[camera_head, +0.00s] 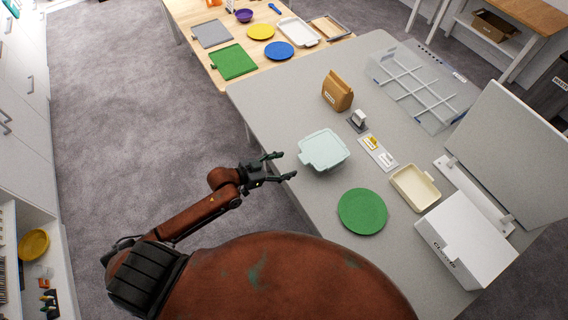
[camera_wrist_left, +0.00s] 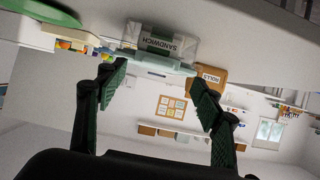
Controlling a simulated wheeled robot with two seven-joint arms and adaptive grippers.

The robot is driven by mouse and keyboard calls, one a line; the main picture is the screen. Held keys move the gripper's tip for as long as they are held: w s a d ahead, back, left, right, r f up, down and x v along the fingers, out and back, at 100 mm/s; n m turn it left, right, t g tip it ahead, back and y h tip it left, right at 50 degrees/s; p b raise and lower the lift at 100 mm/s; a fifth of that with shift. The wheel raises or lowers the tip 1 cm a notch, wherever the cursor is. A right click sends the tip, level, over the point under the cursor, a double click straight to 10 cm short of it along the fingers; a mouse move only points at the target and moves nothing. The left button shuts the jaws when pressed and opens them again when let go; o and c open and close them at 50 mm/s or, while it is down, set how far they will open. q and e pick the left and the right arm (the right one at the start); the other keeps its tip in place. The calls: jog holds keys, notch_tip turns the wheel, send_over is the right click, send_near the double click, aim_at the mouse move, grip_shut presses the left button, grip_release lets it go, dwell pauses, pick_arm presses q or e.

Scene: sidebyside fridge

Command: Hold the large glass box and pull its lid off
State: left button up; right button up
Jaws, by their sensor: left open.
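The large glass box shows in the head view as its pale teal lid (camera_head: 323,150), near the left edge of the grey table. In the left wrist view, which is upside down, the clear box (camera_wrist_left: 165,40) has a SANDWICH label on its front, and the lid (camera_wrist_left: 150,62) is on it. My left gripper (camera_head: 281,166) is open and empty, just left of the box and apart from it, beyond the table edge. In the wrist view the box lies ahead between the open fingers (camera_wrist_left: 156,82). My right gripper is not in view.
On the grey table (camera_head: 285,108) are a green plate (camera_head: 362,212), a cream tub (camera_head: 414,188), a small labelled tray (camera_head: 378,152), a brown bag (camera_head: 337,92), a clear divided organiser (camera_head: 420,90) and a white case (camera_head: 465,240). A wooden table (camera_head: 205,20) stands behind.

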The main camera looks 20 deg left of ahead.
aim_at(301, 160)
pick_arm(q)
jog(key=shift+r+p+x, duration=0.2)
jog(key=shift+p+x, duration=0.15)
jog(key=shift+x, duration=3.55)
jog(key=shift+d, duration=0.1)
jog(key=shift+c, duration=0.3)
